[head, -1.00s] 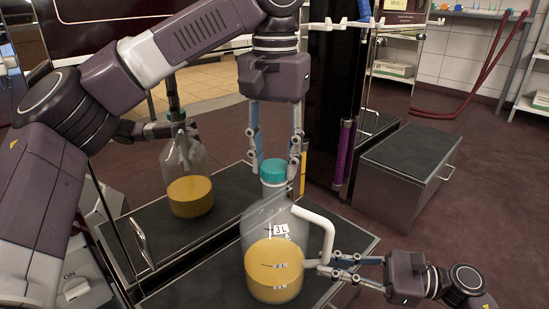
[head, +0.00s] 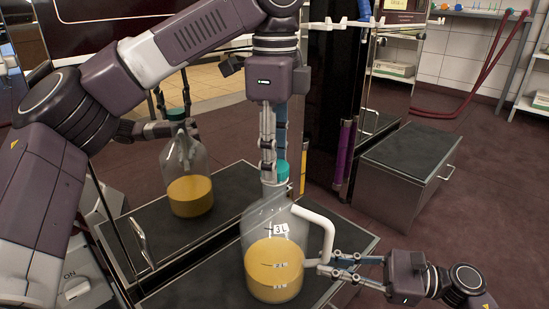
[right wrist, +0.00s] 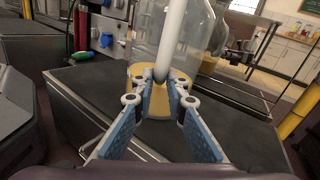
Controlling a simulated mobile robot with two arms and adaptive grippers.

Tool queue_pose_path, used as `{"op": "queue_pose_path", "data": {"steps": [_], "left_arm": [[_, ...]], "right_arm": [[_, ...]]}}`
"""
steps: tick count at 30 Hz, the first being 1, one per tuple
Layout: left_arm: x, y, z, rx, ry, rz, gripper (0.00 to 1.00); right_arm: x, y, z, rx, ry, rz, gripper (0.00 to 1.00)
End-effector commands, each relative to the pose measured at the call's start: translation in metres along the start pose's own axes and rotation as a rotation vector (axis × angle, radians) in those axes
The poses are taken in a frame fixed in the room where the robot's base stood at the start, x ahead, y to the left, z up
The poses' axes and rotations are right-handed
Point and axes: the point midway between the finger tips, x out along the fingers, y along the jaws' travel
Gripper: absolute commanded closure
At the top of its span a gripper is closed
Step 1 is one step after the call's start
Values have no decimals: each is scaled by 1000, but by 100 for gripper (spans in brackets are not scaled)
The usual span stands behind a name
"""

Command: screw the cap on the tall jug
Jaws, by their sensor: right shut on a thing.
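The tall jug (head: 257,225) is clear, marked 3L, with yellow liquid in its lower part and a white handle (head: 328,238). It stands upright on the dark bench top. The teal cap (head: 282,168) is at the jug's mouth; the neck and threads are too hidden to tell how it sits. My left gripper (head: 274,168) points down from above with its fingers around the cap. One finger covers the cap's left part and the other is mostly hidden behind. My right gripper (head: 322,266) is shut on the handle; the right wrist view also shows its fingertips on the handle (right wrist: 170,40).
A shiny panel behind the bench shows what looks like the jug's reflection (head: 190,190). A low dark cabinet (head: 405,165) stands at right. The bench top (head: 215,280) is clear left of the jug.

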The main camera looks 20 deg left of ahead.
Motion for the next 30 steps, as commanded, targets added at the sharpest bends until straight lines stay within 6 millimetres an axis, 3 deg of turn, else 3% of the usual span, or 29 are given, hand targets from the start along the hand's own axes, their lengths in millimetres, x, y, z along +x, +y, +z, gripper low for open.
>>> {"op": "queue_pose_path", "data": {"steps": [6,17,30], "left_arm": [[0,0,0,-3,0,0,45],[-5,0,0,-5,-2,-2,45],[-75,-1,0,-7,-3,-3,45]], "right_arm": [[-1,-2,1,-4,0,-5,100],[-1,-2,1,-4,0,-5,100],[-1,-2,1,-4,0,-5,100]]}}
